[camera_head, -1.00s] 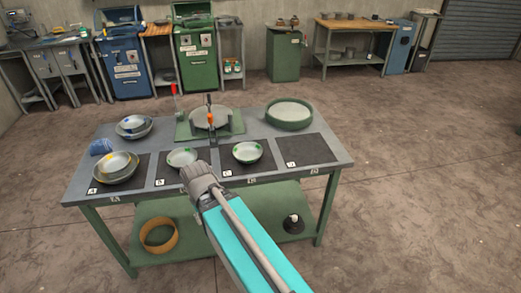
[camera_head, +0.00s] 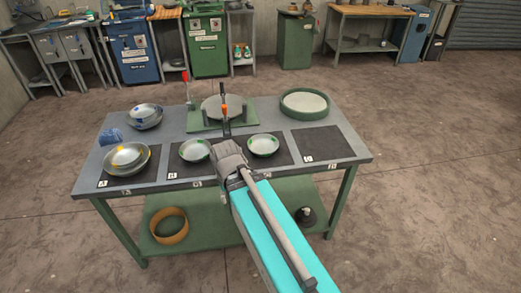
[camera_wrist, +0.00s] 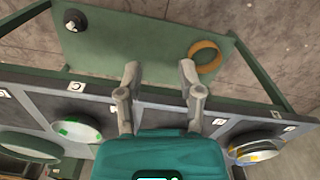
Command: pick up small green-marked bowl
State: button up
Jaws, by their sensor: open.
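A small shallow pale bowl (camera_head: 195,150) sits on the second dark mat from the left, with what looks like a green mark on its rim. Another pale bowl (camera_head: 263,145) with clear green marks sits on the third mat; a green-marked bowl also shows at the left in the wrist view (camera_wrist: 78,130). My gripper (camera_wrist: 158,72) is open and empty, its two fingers apart above the table's front edge. In the head view my wrist covers the space between the two bowls and hides my fingers.
Stacked bowls with yellow marks (camera_head: 127,157) sit on the left mat. Blue-marked bowls (camera_head: 145,116) and a blue cloth (camera_head: 110,136) lie behind. A round disc on a green base (camera_head: 215,107) and a round green-rimmed tray (camera_head: 304,103) stand at the back. The right mat (camera_head: 322,145) is empty.

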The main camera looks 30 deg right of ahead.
jog(key=w+d+f+n+h+b, duration=0.1)
jog(key=w+d+n+h+b, duration=0.2)
jog(key=w+h+b, duration=0.1)
jog(key=w+d+f+n+h+b, duration=0.1)
jog(key=w+d+n+h+b, duration=0.3)
jog(key=w, duration=0.5)
jog(key=w+d+f+n+h+b, duration=0.2)
jog(key=w+d+n+h+b, duration=0.1)
jog(key=w+d+h+b, duration=0.1)
jog(key=shift+w+f+n+h+b, duration=0.1)
jog(key=shift+w+n+h+b, duration=0.45)
jog(key=shift+w+b, duration=0.95)
jog(key=shift+w+a+r+h+b, duration=0.1)
jog(key=shift+w+r+h+b, duration=0.25)
jog(key=shift+h, duration=0.2)
jog(key=shift+s+r, duration=0.1)
jog(key=shift+b+x, duration=1.45)
jog(key=shift+x, duration=2.9)
